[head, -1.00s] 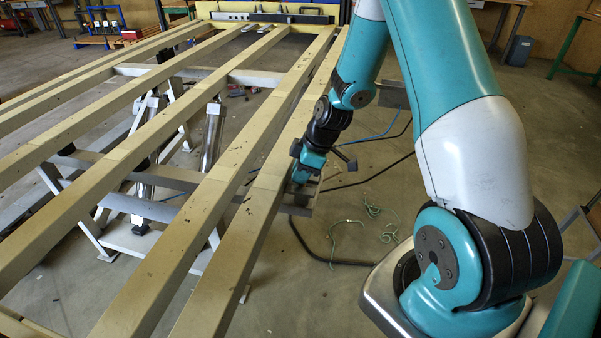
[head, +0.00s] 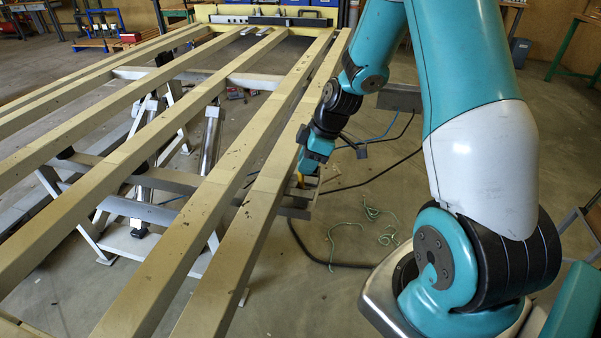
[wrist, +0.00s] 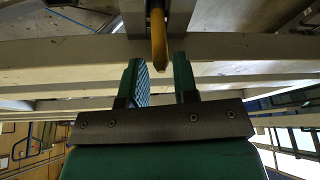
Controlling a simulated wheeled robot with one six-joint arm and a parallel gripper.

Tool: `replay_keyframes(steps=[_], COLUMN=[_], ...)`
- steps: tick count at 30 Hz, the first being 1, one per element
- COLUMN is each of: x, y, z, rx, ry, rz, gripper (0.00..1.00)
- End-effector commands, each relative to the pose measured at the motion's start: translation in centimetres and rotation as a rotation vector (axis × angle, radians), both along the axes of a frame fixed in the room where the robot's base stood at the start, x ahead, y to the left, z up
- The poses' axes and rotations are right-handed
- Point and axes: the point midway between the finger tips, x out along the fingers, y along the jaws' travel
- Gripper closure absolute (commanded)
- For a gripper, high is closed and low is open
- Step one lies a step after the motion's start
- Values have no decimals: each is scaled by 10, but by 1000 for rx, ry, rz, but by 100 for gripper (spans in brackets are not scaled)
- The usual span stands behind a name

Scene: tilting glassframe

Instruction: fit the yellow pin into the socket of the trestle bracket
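The yellow pin (head: 300,180) shows just below my gripper (head: 306,170) in the head view, at the trestle bracket (head: 297,211) beside the rightmost beam. In the wrist view the yellow pin (wrist: 158,35) stands between the light grey sides of the bracket (wrist: 181,15), its rounded end toward me. My gripper (wrist: 160,78) is open, with its two green fingers apart and empty. The pin's end lies in line with the gap between the fingertips, and neither finger appears to touch it. The pin's far end and the socket are hidden, so I cannot tell how deep it sits.
Long beige beams (head: 262,215) of the tilting frame run beside my gripper on the left, over grey trestle supports (head: 140,208). A grey box (head: 400,97), dark cables (head: 375,175) and green string (head: 385,225) are to the right. The floor there is mostly open.

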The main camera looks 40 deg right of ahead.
Motion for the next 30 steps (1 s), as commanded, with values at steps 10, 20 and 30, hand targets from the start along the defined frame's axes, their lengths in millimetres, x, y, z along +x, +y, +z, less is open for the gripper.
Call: replay_keyframes(steps=[10,20,30], x=[-15,-52,-199], y=[-20,103,228], z=[59,130,183], rx=[0,57,90], ry=[0,97,306], rz=[-1,-42,-186], gripper=[72,72,72])
